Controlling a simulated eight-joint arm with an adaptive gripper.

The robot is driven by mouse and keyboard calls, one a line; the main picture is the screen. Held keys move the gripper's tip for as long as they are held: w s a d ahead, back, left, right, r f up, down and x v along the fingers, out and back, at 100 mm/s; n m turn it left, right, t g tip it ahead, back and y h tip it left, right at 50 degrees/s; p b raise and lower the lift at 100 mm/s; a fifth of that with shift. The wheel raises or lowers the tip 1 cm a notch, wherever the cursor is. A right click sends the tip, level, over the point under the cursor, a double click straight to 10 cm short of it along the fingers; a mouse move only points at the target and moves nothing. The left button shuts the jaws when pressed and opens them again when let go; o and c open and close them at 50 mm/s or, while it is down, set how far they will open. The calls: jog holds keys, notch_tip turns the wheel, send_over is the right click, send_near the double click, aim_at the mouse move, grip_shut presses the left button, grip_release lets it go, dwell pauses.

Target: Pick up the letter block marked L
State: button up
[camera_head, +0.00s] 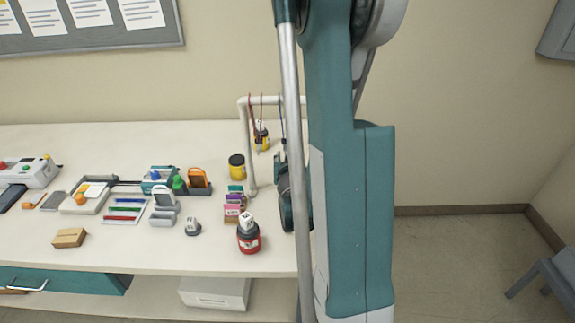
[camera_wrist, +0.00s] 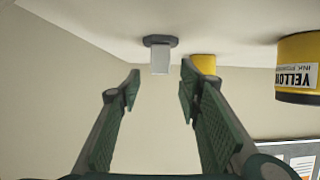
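No letter L can be read in either view, so I cannot tell which block is marked L. In the wrist view, which looks upside down, a small white block (camera_wrist: 160,61) is on a dark round base (camera_wrist: 160,40) against the table. It appears between and beyond the fingertips of my gripper (camera_wrist: 160,82), which is open and empty, fingers apart. In the head view, a white block (camera_head: 246,219) with an unclear dark mark sits on top of a red jar (camera_head: 249,243). My arm hides part of the table there.
A jar labelled yellow ink (camera_wrist: 297,70) is close beside the fingers in the wrist view, with another yellow thing (camera_wrist: 204,64) behind. In the head view, a white frame (camera_head: 247,125) with hanging tools and a yellow jar (camera_head: 237,168) stand near my arm.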

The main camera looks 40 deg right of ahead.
jog(key=shift+b+x, duration=0.6)
jog(key=shift+x, duration=1.95)
grip_shut()
jog(key=shift+s+r+p, duration=0.1)
jog(key=shift+r+p, duration=0.65)
jog(key=shift+r, duration=1.15)
jog(key=s+a, duration=0.5)
jog(key=s+a+b, duration=0.1)
jog(key=s+a, duration=0.4)
jog(key=s, duration=0.1)
jog(key=shift+s+a+f, duration=0.2)
jog(key=shift+a+f, duration=0.05)
jog(key=shift+a, duration=0.1)
jog(key=shift+s+a+r+b, duration=0.1)
jog(key=shift+s+a+b, duration=0.3)
jog(key=shift+s+a, duration=0.45)
